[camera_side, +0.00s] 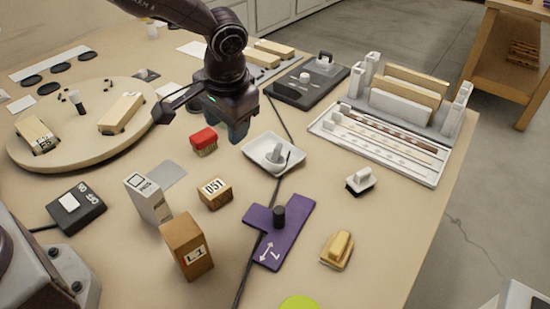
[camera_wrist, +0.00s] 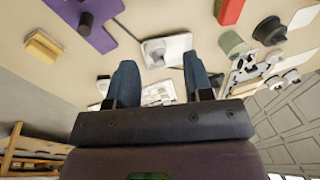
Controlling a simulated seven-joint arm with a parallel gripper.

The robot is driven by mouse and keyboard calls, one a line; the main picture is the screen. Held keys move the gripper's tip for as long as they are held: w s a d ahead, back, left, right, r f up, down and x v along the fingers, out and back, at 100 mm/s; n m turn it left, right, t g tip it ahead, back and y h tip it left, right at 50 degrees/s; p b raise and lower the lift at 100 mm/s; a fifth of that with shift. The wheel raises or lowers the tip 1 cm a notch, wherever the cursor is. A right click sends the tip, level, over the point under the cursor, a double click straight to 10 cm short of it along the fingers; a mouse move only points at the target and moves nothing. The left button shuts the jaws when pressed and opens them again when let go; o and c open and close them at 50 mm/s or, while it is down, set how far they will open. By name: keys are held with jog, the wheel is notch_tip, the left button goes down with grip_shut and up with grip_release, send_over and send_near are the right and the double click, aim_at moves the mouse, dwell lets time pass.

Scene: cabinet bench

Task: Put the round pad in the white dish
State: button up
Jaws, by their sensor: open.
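The white dish (camera_side: 250,155) lies on the bench right of centre, with a grey knobbed piece (camera_side: 275,152) in it. A flat yellow-green disc (camera_side: 299,303), cut off by the bottom edge, looks round like a pad; I cannot tell whether it is the one meant. My gripper (camera_side: 232,127) is open and empty above the bench, just behind and left of the dish in the side view. In the wrist view, the dish (camera_wrist: 178,43) shows beyond my open fingers (camera_wrist: 160,66). The yellow-green disc does not show there.
A red brush-like block (camera_side: 204,142) and a tan block (camera_side: 214,193) stand near the dish. A purple plate (camera_side: 293,222) with a black knob lies in front. A white rack (camera_side: 385,150) stands right, a round wooden board (camera_side: 80,148) left. A dark cable runs past the dish.

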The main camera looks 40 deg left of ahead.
aim_at(278, 148)
jog(key=w+d+f+n+t+y, duration=0.15)
jog(key=w+d+f+n, duration=0.3)
jog(key=w, duration=0.55)
jog(key=shift+t, duration=0.35)
jog(key=x, duration=0.7)
jog(key=shift+s+d+f, duration=0.1)
jog(key=shift+s+d, duration=0.05)
jog(key=shift+d, duration=0.05)
jog(key=shift+w+a+r+x, duration=0.1)
jog(key=shift+w+x, duration=0.05)
jog(key=shift+x, duration=0.8)
jog(key=shift+w+a+r+x, duration=0.1)
jog(key=shift+x, duration=0.85)
jog(key=shift+w+x, duration=0.15)
jog(key=shift+x, duration=0.8)
grip_shut()
